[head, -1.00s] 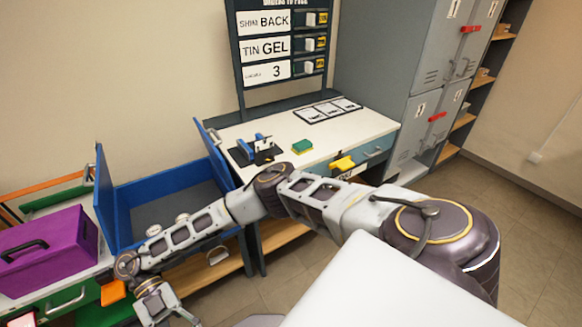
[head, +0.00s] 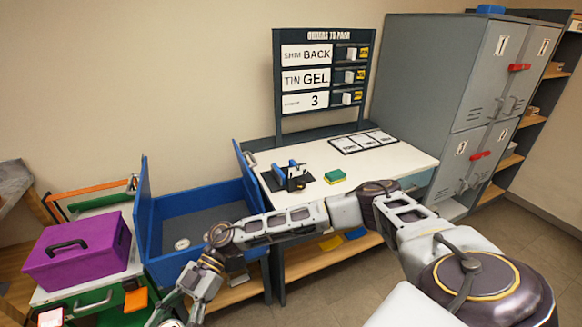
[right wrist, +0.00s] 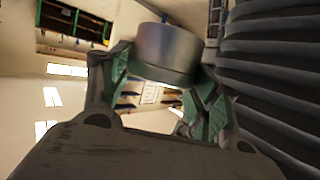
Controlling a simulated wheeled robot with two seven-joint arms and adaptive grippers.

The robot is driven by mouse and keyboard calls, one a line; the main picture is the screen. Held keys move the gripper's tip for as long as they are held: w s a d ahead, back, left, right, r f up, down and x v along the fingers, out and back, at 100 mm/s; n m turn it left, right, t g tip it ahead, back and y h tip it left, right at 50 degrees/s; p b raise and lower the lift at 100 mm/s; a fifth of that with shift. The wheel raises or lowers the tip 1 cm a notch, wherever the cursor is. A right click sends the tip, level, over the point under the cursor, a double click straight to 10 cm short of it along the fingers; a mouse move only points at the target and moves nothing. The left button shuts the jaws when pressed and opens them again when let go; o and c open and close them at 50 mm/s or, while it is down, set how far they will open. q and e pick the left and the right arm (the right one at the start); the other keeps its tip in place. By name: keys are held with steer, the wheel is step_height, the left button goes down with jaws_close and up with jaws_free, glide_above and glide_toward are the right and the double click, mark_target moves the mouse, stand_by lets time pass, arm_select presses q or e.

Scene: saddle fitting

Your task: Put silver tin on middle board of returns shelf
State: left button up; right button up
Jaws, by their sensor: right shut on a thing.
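The silver tin (right wrist: 165,52) is a short metal cylinder held between the green-padded fingers of my right gripper (right wrist: 165,90) in the right wrist view. In the head view my right gripper (head: 172,316) is at the bottom edge, left of centre, in front of the blue box and partly cut off. My left gripper is not in view. A shelf unit with wooden boards (head: 512,160) stands at the far right beside the lockers, well away from the gripper; no label shows that it is the returns shelf.
An open blue box (head: 160,246) holds a small round pale item (head: 182,243). A purple case (head: 75,252) sits at left. Grey lockers (head: 430,80) stand behind right.

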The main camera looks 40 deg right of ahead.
steer(key=shift+w+d+f+m+t+h, duration=0.75)
steer(key=shift+w+d+f+m+t, duration=0.45)
steer(key=shift+w+d+m+t, duration=2.25)
steer(key=shift+w+d+f+m+t+h, duration=0.75)
steer(key=shift+w+d+f+m+t, duration=0.8)
steer(key=shift+d+m+t, duration=3.25)
steer(key=shift+s+d+f+m+t+h, duration=0.55)
steer(key=shift+d+f+h, duration=0.8)
steer(key=shift+d, duration=1.95)
steer(key=shift+s+d+f+m+t+h, duration=0.5)
steer(key=shift+d+f+h, duration=0.85)
steer(key=shift+d, duration=1.95)
steer(key=a+f+m+t+h, duration=0.1)
steer(key=a+m+h, duration=0.3)
steer(key=a, duration=0.3)
steer(key=shift+s+a+f, duration=0.2)
steer(key=shift+s, duration=0.15)
